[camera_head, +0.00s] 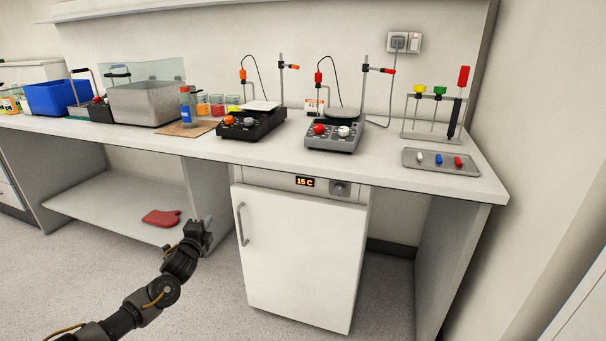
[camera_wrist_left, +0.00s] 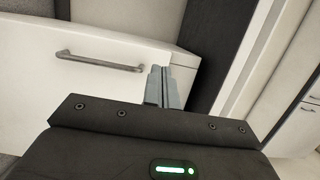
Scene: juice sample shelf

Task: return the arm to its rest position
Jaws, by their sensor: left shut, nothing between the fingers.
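My left gripper (camera_head: 207,224) is in front of the bench, below the worktop and left of the small white fridge (camera_head: 295,255). Its fingers are together and hold nothing. In the left wrist view the shut fingers (camera_wrist_left: 161,84) point toward a white front with a grey bar handle (camera_wrist_left: 100,62), and I see a gap between them and the handle. The fridge door is shut, with its handle (camera_head: 242,223) on the left side and a display reading 15 C. My right gripper is in neither view.
The worktop (camera_head: 390,178) carries two stirrer plates (camera_head: 252,121) (camera_head: 335,133), a grey tray (camera_head: 440,161), a rack (camera_head: 432,132), a metal basin (camera_head: 145,104) and a blue bin (camera_head: 56,98). A red mitt (camera_head: 161,217) lies on the low shelf (camera_head: 110,205). Floor in front is clear.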

